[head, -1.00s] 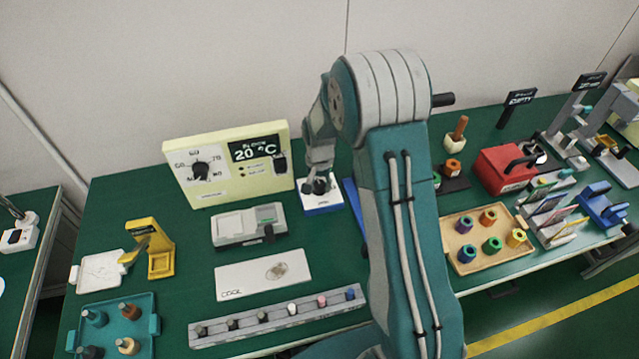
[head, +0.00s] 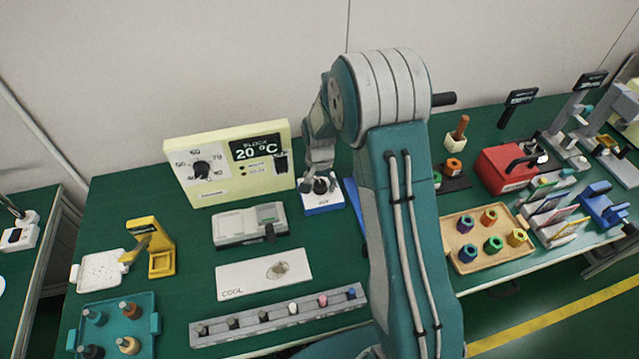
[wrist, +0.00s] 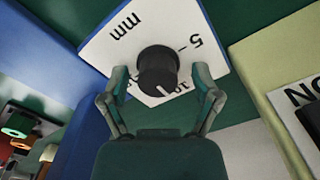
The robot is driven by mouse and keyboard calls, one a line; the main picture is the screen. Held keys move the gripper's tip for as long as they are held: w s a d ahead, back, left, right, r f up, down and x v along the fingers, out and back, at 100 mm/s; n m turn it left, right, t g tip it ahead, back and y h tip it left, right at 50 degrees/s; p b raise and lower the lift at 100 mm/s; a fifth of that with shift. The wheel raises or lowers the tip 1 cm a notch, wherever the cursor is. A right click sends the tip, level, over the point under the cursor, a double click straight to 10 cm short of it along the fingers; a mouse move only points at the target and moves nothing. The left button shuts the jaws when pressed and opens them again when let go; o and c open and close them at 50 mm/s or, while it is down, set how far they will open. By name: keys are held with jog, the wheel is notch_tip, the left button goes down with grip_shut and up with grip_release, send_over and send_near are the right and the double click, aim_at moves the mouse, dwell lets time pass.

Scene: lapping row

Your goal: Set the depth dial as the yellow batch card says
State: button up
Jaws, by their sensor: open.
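The depth dial is a black knob (wrist: 158,70) on a white face marked "mm", "5" and what looks like "10". Its white pointer line is turned toward the lower right of the wrist view, close to the "10" print. In the head view the dial's blue-and-white box (head: 324,207) stands beside the cream panel. My gripper (wrist: 158,86) is open, with one finger on either side of the knob; contact is not clear. A yellow-edged card (head: 572,228) stands in the card rack at the right; its print is too small to read.
The cream panel (head: 210,185) with another knob and a 20 °C display is close on the left. A grey device (head: 232,229) and a white COOL plate (head: 245,279) lie in front. A blue bar (head: 357,215) lies just right. A wooden tray (head: 461,262) is farther right.

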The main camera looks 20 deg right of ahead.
aim_at(319, 182)
jog(key=shift+r, duration=0.1)
notch_tip(319, 182, up, 10)
jog(key=shift+w+r, duration=0.1)
jog(key=shift+r, duration=0.75)
jog(key=s+r+n+t, duration=0.3)
jog(key=s+r, duration=0.9)
jog(key=r, duration=0.2)
jog(key=s+r+n+t, duration=0.2)
jog(key=s+r+n, duration=0.1)
jog(key=s, duration=1.2)
jog(key=shift+s+n+t, duration=0.25)
jog(key=shift+n+t, duration=0.05)
jog(key=shift+n, duration=0.1)
